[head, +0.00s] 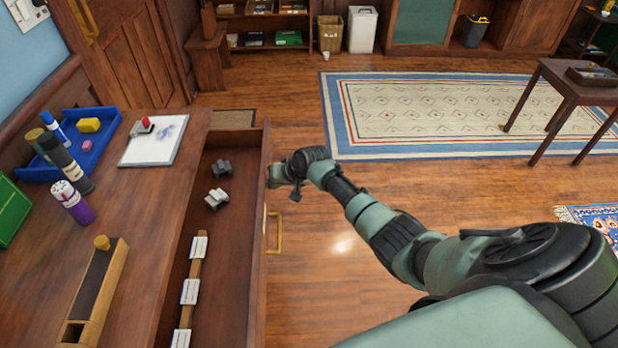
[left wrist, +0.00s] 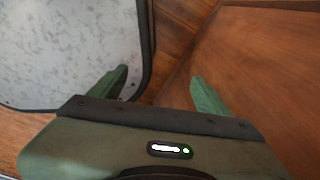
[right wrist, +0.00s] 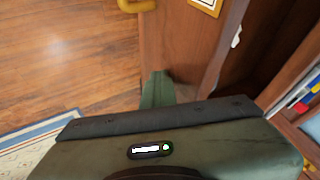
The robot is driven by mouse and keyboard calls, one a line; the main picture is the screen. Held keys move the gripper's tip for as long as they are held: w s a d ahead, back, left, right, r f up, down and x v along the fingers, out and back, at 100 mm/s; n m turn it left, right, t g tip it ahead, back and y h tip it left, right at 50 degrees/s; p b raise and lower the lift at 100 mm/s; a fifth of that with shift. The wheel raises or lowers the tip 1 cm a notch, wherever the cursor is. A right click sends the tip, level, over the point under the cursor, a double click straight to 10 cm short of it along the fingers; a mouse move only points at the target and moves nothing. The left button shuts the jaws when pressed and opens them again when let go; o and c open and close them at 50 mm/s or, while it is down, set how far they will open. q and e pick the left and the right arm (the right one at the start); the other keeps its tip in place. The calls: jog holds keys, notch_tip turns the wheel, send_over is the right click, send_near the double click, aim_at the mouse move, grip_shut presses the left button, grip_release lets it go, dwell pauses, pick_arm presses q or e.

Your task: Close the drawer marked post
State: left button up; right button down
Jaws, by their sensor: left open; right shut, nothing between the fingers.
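A wooden drawer (head: 225,152) stands pulled out from the wooden cabinet at the left in the head view. Its front has a brass handle (head: 275,233); the handle also shows at the top of the right wrist view (right wrist: 136,5), beside a framed label (right wrist: 207,5) whose writing I cannot read. My right gripper (head: 274,176) is shut and empty at the outer face of the drawer front, near its far end. In the right wrist view its fingers (right wrist: 157,90) are together close to the front; I cannot tell whether they touch. My left gripper (left wrist: 160,90) is open and empty, outside the head view.
Dark clips (head: 217,197) and a divider with white cards lie in the drawer. Wood floor lies clear right of the drawer, toward a rug (head: 430,115).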

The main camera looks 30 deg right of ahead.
jog(key=w+a+b, duration=0.2)
jog(key=a, duration=0.2)
jog(key=w+a+b, duration=0.2)
jog(key=w+a, duration=0.1)
jog(key=a, duration=0.2)
jog(key=w+a+b, duration=0.2)
jog(key=w+a, duration=0.1)
jog(key=a, duration=0.2)
jog(key=shift+w+f, duration=0.1)
jog(key=shift+w, duration=0.05)
jog(key=shift+w+a, duration=0.25)
jog(key=shift+a, duration=0.1)
